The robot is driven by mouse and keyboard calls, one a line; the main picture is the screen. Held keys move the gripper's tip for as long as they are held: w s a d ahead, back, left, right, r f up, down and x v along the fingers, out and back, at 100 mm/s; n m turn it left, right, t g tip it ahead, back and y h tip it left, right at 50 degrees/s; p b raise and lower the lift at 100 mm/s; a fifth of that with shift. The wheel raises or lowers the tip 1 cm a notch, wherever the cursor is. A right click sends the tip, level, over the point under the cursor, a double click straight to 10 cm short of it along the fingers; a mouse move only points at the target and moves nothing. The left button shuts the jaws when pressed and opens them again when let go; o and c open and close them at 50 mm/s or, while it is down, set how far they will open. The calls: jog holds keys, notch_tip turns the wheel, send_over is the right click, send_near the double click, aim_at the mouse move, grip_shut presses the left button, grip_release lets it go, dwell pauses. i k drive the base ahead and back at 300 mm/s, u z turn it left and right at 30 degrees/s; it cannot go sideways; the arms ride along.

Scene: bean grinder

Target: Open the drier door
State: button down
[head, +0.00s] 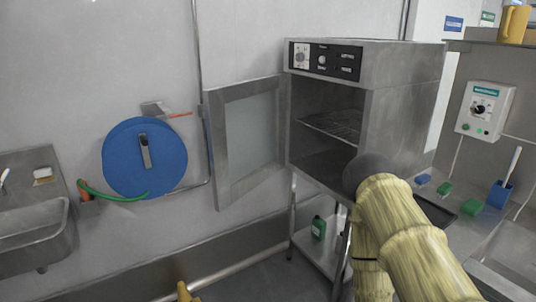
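The drier (405,95) is a steel cabinet on a stand, right of centre in the head view. Its control panel (325,61) is along the top front. Its door (232,140), a steel frame with a pale glass pane, stands swung wide open to the left. The dark interior with a wire shelf (335,125) shows. My arm, in a pale yellow sleeve, rises from the lower right, with a dark rounded part in front of the drier's lower right corner. My gripper's fingers cannot be seen.
A green bottle (318,228) stands under the drier. A counter (465,235) with brushes and a wall control box (485,110) are at the right.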

aim_at(224, 193)
jog(key=z, duration=0.3)
jog(key=i, duration=0.95)
jog(key=u, duration=0.65)
